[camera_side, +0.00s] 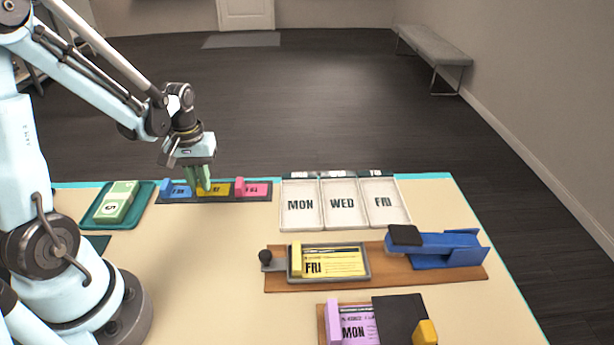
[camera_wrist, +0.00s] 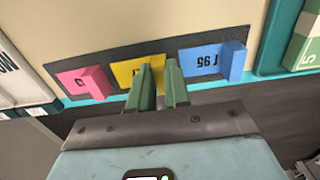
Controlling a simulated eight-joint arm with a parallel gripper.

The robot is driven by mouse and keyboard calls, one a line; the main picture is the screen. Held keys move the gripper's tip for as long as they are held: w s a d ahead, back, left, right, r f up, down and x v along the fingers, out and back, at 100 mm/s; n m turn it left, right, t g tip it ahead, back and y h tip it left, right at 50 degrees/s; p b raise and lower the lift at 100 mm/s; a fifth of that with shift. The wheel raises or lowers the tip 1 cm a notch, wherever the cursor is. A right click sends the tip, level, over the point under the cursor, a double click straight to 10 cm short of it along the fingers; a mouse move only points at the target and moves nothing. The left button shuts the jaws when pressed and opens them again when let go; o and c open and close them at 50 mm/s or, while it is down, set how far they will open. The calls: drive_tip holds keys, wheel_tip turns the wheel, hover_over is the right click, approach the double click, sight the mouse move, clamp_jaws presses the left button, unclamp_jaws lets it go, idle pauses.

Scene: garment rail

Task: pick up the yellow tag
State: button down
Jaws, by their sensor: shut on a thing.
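The yellow tag (camera_side: 220,189) lies on a dark strip (camera_side: 187,198) between a blue tag (camera_side: 177,190) and a pink tag (camera_side: 252,189). In the wrist view the yellow tag (camera_wrist: 124,74) shows to the left of my gripper's green fingers, with part of its print and its raised grip hidden behind them. My gripper (camera_side: 203,187) points down at the tag's left end and is shut on it. The fingertips (camera_wrist: 158,66) also show in the wrist view. The tag looks still at the level of the strip.
A teal tray (camera_side: 88,214) with a green block stands left of the strip. White trays (camera_side: 342,226) marked MON, WED and FRI stand to the right. Nearer are a wooden board (camera_side: 390,282) with a yellow FRI card and blue stapler-like device (camera_side: 445,246), and a purple MON card (camera_side: 355,328).

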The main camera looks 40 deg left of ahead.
drive_tip(key=shift+r, duration=0.7)
wheel_tip(320, 180, up, 3)
drive_tip(key=shift+f, duration=0.2)
drive_tip(key=d+r, duration=1.1)
drive_tip(key=shift+s+d+r, duration=0.3)
drive_tip(key=shift+s, duration=0.1)
